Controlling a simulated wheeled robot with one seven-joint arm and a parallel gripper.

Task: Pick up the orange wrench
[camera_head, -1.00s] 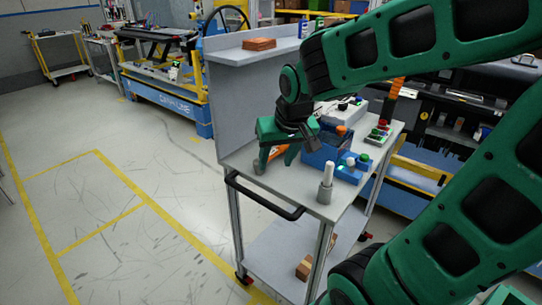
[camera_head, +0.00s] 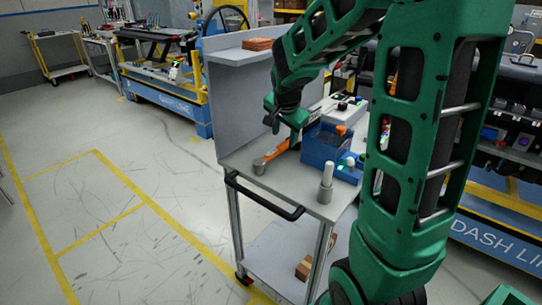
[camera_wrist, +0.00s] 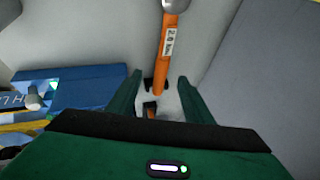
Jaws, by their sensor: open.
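A tool with an orange handle (camera_head: 277,150) and a grey metal head (camera_head: 258,167) lies on the cart's top shelf. In the wrist view its orange handle (camera_wrist: 171,38) carries a white label; its head is cut off at the top edge, so I cannot tell whether it is a wrench or a hammer. My gripper (camera_head: 283,130) is open and hangs over the far end of the handle. In the wrist view the handle's near end lies between the open fingertips of my gripper (camera_wrist: 160,84); nothing is gripped, and the height gap is unclear.
A blue box (camera_head: 318,145) stands right of the tool, and also shows in the wrist view (camera_wrist: 75,88). A grey post (camera_head: 327,183) rises at the cart's front. A tall grey panel (camera_head: 236,100) bounds the back left. The shelf (camera_head: 285,183) is clear in front.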

